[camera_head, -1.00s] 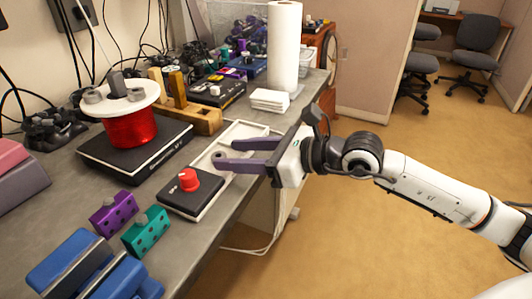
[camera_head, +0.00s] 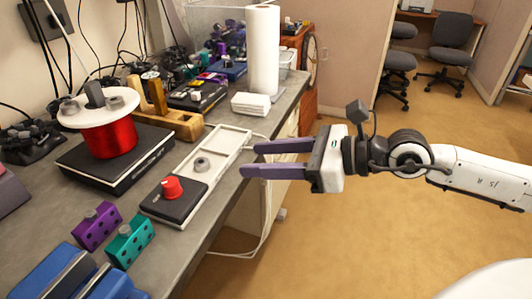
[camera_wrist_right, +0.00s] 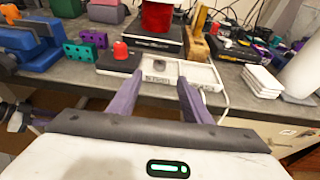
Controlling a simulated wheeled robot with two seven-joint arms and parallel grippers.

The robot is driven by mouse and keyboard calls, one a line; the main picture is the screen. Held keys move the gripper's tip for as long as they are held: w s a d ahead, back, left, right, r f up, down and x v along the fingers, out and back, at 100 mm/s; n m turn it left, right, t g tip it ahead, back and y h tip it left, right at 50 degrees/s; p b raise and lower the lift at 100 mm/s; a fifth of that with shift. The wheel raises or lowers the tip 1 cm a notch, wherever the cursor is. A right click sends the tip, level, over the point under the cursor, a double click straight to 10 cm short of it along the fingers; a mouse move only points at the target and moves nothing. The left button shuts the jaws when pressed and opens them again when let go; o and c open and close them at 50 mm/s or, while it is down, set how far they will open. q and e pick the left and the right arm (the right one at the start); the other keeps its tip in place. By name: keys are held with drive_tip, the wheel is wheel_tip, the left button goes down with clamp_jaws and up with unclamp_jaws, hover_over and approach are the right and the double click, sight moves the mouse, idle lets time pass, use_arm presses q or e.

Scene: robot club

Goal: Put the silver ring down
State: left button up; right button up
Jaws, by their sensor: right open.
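The silver ring (camera_head: 201,164) lies flat in the white tray (camera_head: 228,138) on the workbench, behind the black box with the red knob. My right gripper (camera_head: 250,159) is open and empty. It is beyond the bench's front edge, to the right of the tray and apart from the ring. In the right wrist view, the open fingers (camera_wrist_right: 160,78) point toward the tray. My left gripper is not in view.
The black box with the red knob (camera_head: 171,190) stands at the tray's near end. The purple block (camera_head: 97,227) and teal block (camera_head: 129,242) are nearer. A paper roll (camera_head: 262,50) and white stack (camera_head: 251,104) stand behind. Open floor lies to the right.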

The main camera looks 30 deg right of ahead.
drive_tip(key=s+d+f+m+t+h, duration=0.2)
drive_tip(key=d+f+m+h, duration=0.15)
drive_tip(key=f+m, duration=0.95)
drive_tip(key=s+d+f+m+t+h, duration=0.3)
drive_tip(key=f+m, duration=0.6)
drive_tip(key=m, duration=0.9)
drive_tip(key=s+a+f+m+g, duration=0.3)
drive_tip(key=s+a+f+m, duration=0.2)
drive_tip(key=a+f, duration=0.2)
drive_tip(key=s+a+f+m+g+p, duration=0.1)
drive_tip(key=s+a+f+m+g, duration=0.3)
drive_tip(key=s+a+f+m, duration=0.1)
drive_tip(key=shift+s+a+f+m+g, duration=0.3)
drive_tip(key=shift+s+a+f+m, duration=0.15)
drive_tip(key=shift+a+f, duration=0.85)
drive_tip(key=shift+d+f, duration=0.1)
